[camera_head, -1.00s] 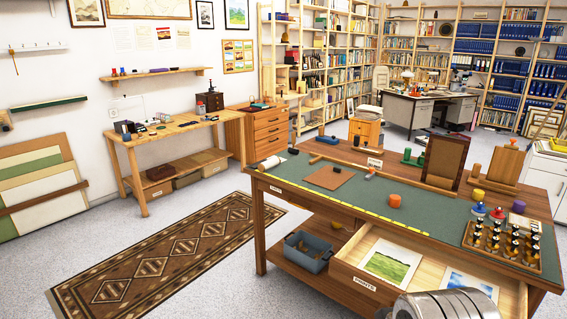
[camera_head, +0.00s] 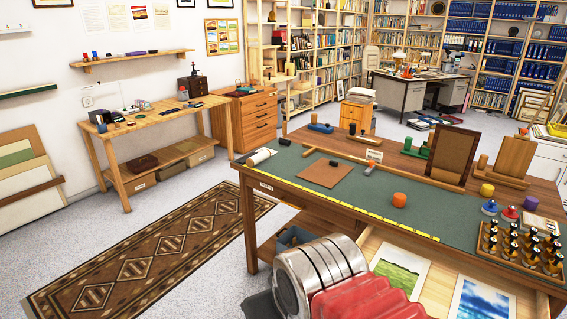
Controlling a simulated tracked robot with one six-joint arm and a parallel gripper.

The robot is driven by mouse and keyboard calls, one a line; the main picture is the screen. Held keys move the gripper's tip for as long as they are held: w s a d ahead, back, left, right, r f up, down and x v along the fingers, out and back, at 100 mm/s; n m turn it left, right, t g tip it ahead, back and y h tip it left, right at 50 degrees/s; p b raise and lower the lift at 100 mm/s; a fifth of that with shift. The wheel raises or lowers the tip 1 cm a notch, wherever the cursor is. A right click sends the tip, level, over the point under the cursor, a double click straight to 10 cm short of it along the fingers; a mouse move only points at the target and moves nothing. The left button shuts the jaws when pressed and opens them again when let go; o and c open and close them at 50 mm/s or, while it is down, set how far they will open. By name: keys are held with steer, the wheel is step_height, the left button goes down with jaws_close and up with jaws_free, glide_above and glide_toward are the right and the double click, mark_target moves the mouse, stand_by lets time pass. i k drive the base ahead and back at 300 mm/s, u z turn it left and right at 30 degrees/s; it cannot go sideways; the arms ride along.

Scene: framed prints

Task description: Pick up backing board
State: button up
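A flat brown square board (camera_head: 322,176), which looks like the backing board, lies on the green mat (camera_head: 430,205) of the workbench, left of the middle. A small black object (camera_head: 334,163) sits at its far edge. Silver and red parts of my arm rise at the bottom of the view, in front of the bench and apart from the board. My gripper's fingers do not show, so I cannot see what they hold.
A tray of dark bottles (camera_head: 522,250) sits at the right. Upright framed panels (camera_head: 452,153) stand behind. The print drawer (camera_head: 437,291) is open at the front.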

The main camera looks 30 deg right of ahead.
mark_target(325, 172)
steer(key=u, duration=0.35)
steer(key=i, duration=2.2)
steer(key=z, duration=0.5)
steer(key=i, duration=0.6)
steer(key=z, duration=1)
steer(key=i, duration=0.65)
steer(key=z, duration=0.35)
